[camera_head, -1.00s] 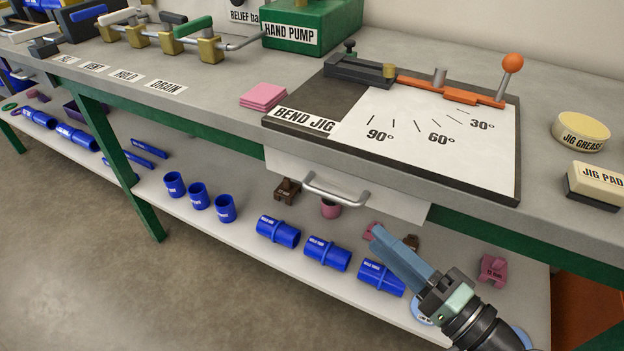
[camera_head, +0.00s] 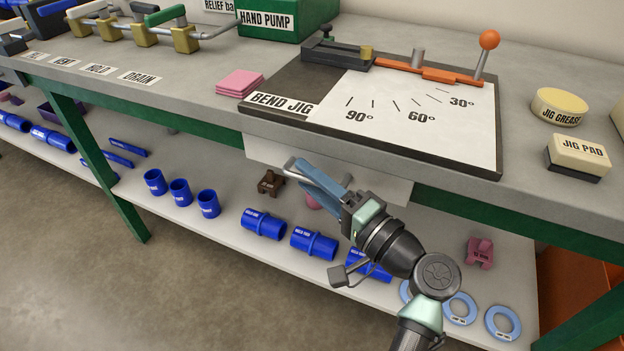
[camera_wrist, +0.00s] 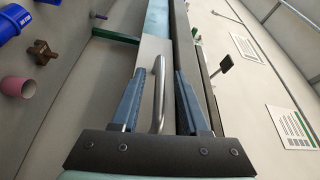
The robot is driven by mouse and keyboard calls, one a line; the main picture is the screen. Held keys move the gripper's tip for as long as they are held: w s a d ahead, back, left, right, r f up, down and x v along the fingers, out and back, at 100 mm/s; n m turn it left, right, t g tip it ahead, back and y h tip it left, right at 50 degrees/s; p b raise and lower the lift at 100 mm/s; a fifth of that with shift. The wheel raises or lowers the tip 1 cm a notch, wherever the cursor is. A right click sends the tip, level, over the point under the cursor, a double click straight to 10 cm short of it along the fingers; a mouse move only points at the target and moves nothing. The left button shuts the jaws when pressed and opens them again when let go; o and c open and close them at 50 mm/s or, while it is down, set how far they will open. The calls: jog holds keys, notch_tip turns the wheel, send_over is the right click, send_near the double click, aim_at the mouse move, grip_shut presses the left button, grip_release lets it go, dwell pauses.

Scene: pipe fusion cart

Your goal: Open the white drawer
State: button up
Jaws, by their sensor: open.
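The white drawer (camera_head: 390,186) sits under the bench top, below the bend jig, and looks shut. Its silver bar handle (camera_wrist: 158,88) lies between the two blue fingers of my gripper (camera_wrist: 158,95) in the wrist view, with a gap on each side. In the head view my gripper (camera_head: 316,178) is at the drawer front and covers much of the handle. The gripper is open and holds nothing. The drawer (camera_wrist: 152,55) also shows behind the handle in the wrist view.
The bend jig board (camera_head: 400,122) lies on the bench top (camera_head: 525,150) above the drawer. A lower shelf (camera_head: 230,240) carries blue couplings (camera_head: 263,224), a brown block (camera_head: 270,182) and a pink block (camera_head: 480,252). A green leg (camera_head: 110,185) stands to the left.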

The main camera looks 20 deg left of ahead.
grip_shut()
dwell(1.4)
